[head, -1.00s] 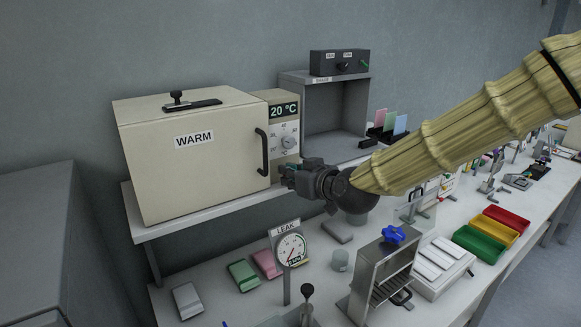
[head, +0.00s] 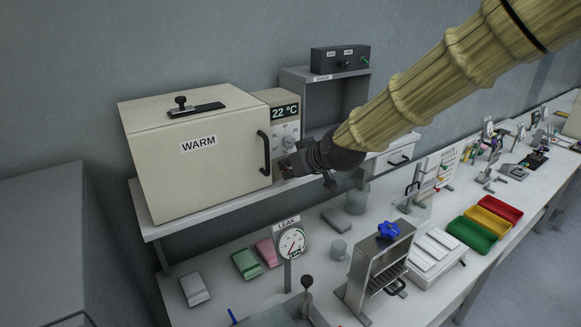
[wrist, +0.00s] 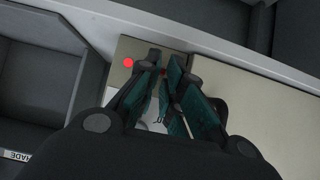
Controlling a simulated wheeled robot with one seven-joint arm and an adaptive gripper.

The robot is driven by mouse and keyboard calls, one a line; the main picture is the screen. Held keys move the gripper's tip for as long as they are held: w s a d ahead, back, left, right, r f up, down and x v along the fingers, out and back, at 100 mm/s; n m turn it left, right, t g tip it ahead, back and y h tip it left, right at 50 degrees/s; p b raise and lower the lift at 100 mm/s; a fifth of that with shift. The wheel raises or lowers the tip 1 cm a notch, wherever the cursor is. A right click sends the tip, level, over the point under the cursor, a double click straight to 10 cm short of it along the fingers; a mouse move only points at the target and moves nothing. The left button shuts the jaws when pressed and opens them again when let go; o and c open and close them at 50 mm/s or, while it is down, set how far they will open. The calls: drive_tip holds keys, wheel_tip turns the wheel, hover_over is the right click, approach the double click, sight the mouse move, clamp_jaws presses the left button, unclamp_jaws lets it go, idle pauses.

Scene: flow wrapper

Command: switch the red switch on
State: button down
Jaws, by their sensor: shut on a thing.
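The cream WARM box (head: 195,165) stands on a shelf at the left, with a control panel (head: 285,126) on its right side. The panel carries a display (head: 285,112) reading 22 °C and a dial (head: 290,140). My gripper (head: 287,168) is at the lower part of this panel. A bright red lamp (wrist: 128,63) glows on the panel beside the fingers. The switch's position cannot be made out.
The box's black door handle (head: 264,153) is just left of my gripper. A grey open cubby (head: 335,100) stands to the right, behind my arm. Below are the LEAK gauge (head: 291,243) and a metal stand with a blue knob (head: 388,230).

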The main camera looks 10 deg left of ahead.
drive_tip(key=c, duration=1.6)
unclamp_jaws()
drive_tip(key=shift+o, duration=0.2)
drive_tip(key=shift+d+r, duration=0.1)
drive_tip(key=v, duration=1.1)
drive_tip(key=shift+s+d+r, duration=0.2)
drive_tip(key=shift+d, duration=0.05)
